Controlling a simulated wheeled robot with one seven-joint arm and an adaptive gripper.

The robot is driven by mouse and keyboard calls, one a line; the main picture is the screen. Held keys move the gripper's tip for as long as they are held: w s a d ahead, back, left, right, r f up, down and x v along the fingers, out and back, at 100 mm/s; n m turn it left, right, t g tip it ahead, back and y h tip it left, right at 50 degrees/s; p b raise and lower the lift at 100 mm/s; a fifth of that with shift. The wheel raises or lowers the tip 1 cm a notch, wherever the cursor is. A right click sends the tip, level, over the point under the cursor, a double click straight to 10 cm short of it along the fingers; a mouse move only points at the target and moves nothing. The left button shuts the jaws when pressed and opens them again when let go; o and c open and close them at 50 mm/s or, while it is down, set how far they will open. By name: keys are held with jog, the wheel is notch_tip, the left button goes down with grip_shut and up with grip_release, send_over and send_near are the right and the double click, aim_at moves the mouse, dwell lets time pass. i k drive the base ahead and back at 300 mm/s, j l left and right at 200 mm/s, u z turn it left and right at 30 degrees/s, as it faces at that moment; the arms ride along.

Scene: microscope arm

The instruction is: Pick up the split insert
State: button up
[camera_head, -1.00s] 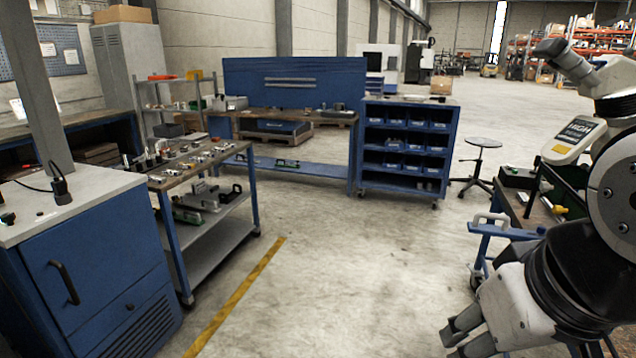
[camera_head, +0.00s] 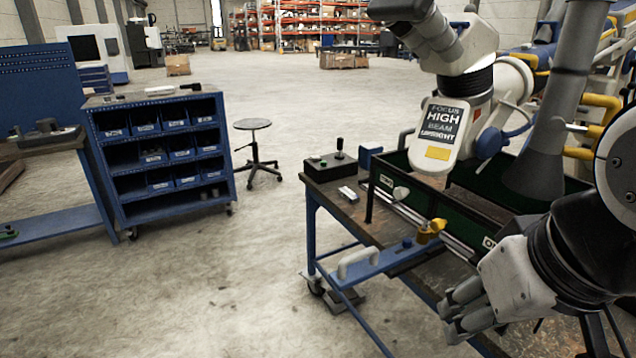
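I cannot make out the split insert for certain in this view. A cart (camera_head: 345,215) with a worn dark top and blue frame stands at the right. Two dark-green-lined bins (camera_head: 400,178) sit on it. A small yellow part (camera_head: 431,231) sits near its front edge, beside a blue piece, and a small white item (camera_head: 348,194) lies near the left end. My gripper (camera_head: 466,312) hangs at the lower right, in front of the cart in the picture. Its fingers point left and look close together; the gap between them cannot be judged. Nothing is visibly held.
A microscope head (camera_head: 447,125) on a jointed arm overhangs the bins. A black control box (camera_head: 330,165) with a joystick sits at the cart's far left corner. A blue shelf unit (camera_head: 160,155), a stool (camera_head: 255,126) and open floor lie left of the cart.

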aim_at(348, 195)
jog(key=i+j+z, duration=0.2)
jog(key=i+j, duration=0.15)
jog(key=j, duration=0.3)
jog(key=i+j+z, duration=0.1)
jog(key=i+j, duration=0.2)
jog(key=i+j+z, duration=0.1)
jog(key=i+j, duration=0.15)
jog(key=i+j+z, duration=0.1)
jog(key=i+j, duration=0.15)
jog(key=j, duration=0.2)
jog(key=i+j+z, duration=0.1)
jog(key=i+j, duration=0.15)
jog(key=i+j+z, duration=0.1)
jog(key=i+j, duration=0.15)
jog(key=j, duration=0.25)
jog(key=i+j+z, duration=0.1)
jog(key=j, duration=0.3)
jog(key=i+j+z, duration=0.1)
jog(key=i+j, duration=0.2)
jog(key=j, duration=0.15)
jog(key=i+j+z, duration=0.15)
jog(key=j, duration=0.25)
